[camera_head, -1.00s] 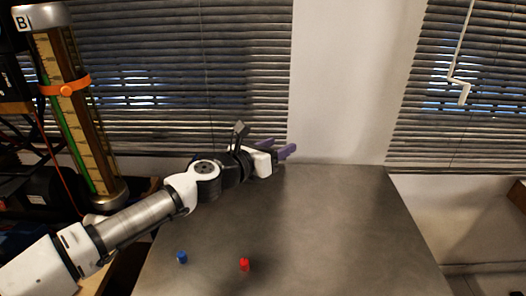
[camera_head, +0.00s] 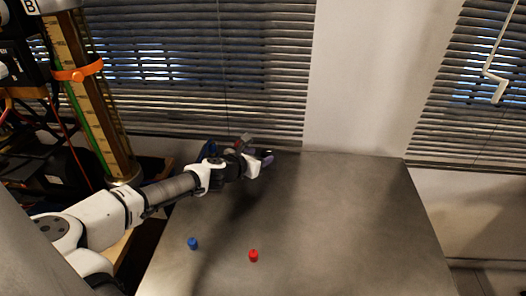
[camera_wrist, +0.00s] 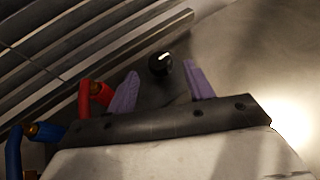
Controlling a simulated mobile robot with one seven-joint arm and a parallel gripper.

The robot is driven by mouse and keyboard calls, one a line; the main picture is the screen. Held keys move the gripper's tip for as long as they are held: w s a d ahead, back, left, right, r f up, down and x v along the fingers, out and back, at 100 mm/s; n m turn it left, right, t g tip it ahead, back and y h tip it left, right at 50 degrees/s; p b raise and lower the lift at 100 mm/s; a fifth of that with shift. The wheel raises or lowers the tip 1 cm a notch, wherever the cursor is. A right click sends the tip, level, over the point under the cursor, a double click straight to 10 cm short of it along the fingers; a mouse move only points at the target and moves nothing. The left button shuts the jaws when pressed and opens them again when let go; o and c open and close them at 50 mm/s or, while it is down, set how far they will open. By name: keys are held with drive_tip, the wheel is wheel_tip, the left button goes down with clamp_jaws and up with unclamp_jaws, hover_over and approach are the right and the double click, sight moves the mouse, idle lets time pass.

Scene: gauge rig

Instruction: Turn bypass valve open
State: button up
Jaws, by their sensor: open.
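A round black knob (camera_wrist: 160,64) with a white pointer mark shows in the wrist view; it looks like the bypass valve, though no label can be read. My gripper (camera_wrist: 161,69) is open, its two purple fingers apart on either side of the knob in the picture. I cannot tell how far the knob lies beyond the fingertips. In the head view my gripper (camera_head: 266,160) is at the far edge of the table, and the knob cannot be made out there.
Red (camera_wrist: 83,98) and blue (camera_wrist: 13,150) pipes or hoses with brass ends lie left of my fingers. A blue cap (camera_head: 193,243) and a red cap (camera_head: 253,255) stand on the grey table (camera_head: 340,220). A gauge column (camera_head: 95,110) stands left. The table's right side is clear.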

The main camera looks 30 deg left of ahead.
sight(264, 154)
drive_tip(key=shift+x, duration=1.55)
drive_tip(key=c, duration=1)
